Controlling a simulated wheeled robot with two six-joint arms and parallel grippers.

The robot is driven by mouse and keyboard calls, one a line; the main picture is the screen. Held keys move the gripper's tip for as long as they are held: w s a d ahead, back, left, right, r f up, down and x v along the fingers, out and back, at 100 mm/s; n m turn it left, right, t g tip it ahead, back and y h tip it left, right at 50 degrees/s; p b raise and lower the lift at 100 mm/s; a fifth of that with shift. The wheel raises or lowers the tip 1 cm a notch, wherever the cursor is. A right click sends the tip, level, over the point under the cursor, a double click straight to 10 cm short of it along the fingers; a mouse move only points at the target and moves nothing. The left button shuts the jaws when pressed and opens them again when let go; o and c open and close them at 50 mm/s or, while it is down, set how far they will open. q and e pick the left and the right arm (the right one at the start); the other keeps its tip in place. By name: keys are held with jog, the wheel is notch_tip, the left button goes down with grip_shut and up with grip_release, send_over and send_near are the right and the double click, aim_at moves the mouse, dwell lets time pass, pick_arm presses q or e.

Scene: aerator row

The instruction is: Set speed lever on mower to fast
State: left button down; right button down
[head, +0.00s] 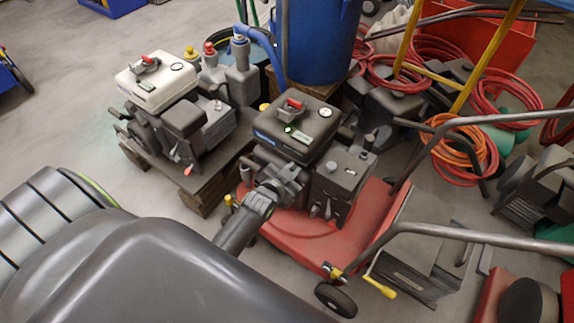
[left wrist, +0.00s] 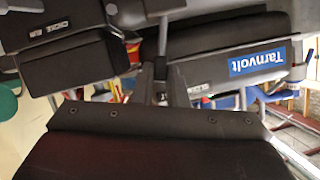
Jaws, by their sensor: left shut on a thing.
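The red mower (head: 300,236) stands in the middle of the head view, with a black engine (head: 298,128) on its deck. The engine's housing with a blue "Tarnvolt" label (left wrist: 248,62) appears upside down in the left wrist view. My left gripper (head: 272,190) is at the engine's near left side, below the top cover. It is shut on a small thin part, which seems to be the speed lever (left wrist: 162,65). The fingers hide most of that part, and I cannot read its setting. My right gripper is not in view.
A second engine with a white top (head: 157,80) stands on a wooden pallet (head: 205,192) to the left. A blue barrel (head: 318,40) stands behind the mower. Red hoses (head: 405,72) and the mower's handle bar (head: 450,232) crowd the right. Bare floor lies at upper left.

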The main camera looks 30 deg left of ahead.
pick_arm(q)
jog(key=shift+s+d+f+m, duration=0.15)
jog(key=shift+d+f+m, duration=0.1)
jog(key=shift+m, duration=0.15)
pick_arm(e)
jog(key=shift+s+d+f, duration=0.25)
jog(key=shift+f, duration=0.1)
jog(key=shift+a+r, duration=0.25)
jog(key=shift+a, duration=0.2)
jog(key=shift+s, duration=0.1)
pick_arm(q)
jog(key=c, duration=1.4)
grip_release()
jog(key=shift+s+r, duration=0.1)
jog(key=shift+r, duration=0.05)
jog(key=shift+c, duration=0.2)
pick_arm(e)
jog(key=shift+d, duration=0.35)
pick_arm(q)
jog(key=shift+d, duration=0.1)
